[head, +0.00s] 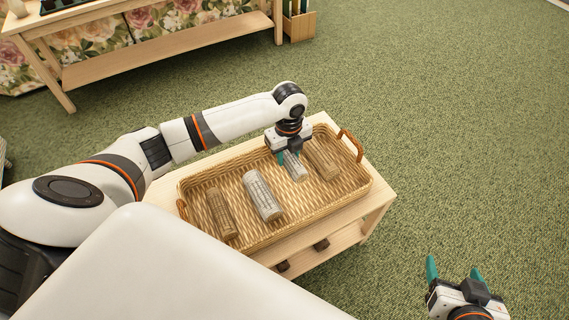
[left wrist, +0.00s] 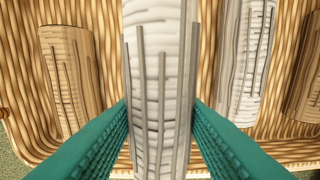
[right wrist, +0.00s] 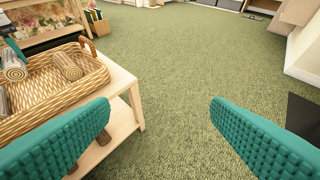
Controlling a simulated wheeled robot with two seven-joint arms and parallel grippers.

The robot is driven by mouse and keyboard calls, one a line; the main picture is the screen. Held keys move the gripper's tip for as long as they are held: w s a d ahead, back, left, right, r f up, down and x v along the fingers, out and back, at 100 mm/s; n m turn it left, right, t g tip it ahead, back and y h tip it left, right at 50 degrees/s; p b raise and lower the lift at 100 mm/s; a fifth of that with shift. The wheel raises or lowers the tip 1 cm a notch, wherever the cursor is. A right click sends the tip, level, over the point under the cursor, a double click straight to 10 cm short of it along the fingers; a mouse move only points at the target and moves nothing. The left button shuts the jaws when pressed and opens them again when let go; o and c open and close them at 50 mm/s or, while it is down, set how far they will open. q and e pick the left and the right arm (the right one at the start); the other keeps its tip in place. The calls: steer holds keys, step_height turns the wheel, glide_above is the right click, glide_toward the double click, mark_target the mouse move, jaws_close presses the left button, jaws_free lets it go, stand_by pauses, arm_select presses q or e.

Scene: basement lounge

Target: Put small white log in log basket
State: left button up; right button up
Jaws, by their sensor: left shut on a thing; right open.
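The small white log (head: 294,166) is between the fingers of my left gripper (head: 290,157), inside the rim of the wicker log basket (head: 233,178). The left wrist view shows the white log (left wrist: 160,90) close up between the teal fingers, which are shut on it, with the basket floor (left wrist: 108,50) below. Whether the log touches the floor, I cannot tell. My right gripper (head: 452,272) is open and empty, off to the right of the table; its fingers spread wide in the right wrist view (right wrist: 160,130).
The basket holds a larger white log (head: 262,196), a brown log (head: 221,213) at left and another brown log (head: 322,159) at right. It stands on a light wood table (head: 372,205) with dark pieces on its lower shelf. Green carpet (head: 450,130) is open to the right.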

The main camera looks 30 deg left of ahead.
mark_target(287, 176)
arm_select(q)
step_height(287, 176, down, 4)
steer(key=shift+r+b, duration=0.2)
steer(key=shift+b, duration=0.3)
step_height(287, 176, down, 3)
steer(key=shift+f+b, duration=0.1)
steer(key=shift+b, duration=0.6)
steer(key=shift+f, duration=0.15)
arm_select(e)
steer(key=w+a+r+t+y, duration=0.2)
steer(key=w+r+t, duration=0.2)
steer(key=r+t, duration=0.3)
step_height(287, 176, up, 3)
steer(key=shift+a+f, duration=0.1)
steer(key=shift+a, duration=0.25)
arm_select(q)
steer(key=shift+f, duration=0.15)
steer(key=o, duration=1)
steer(key=shift+o, duration=0.2)
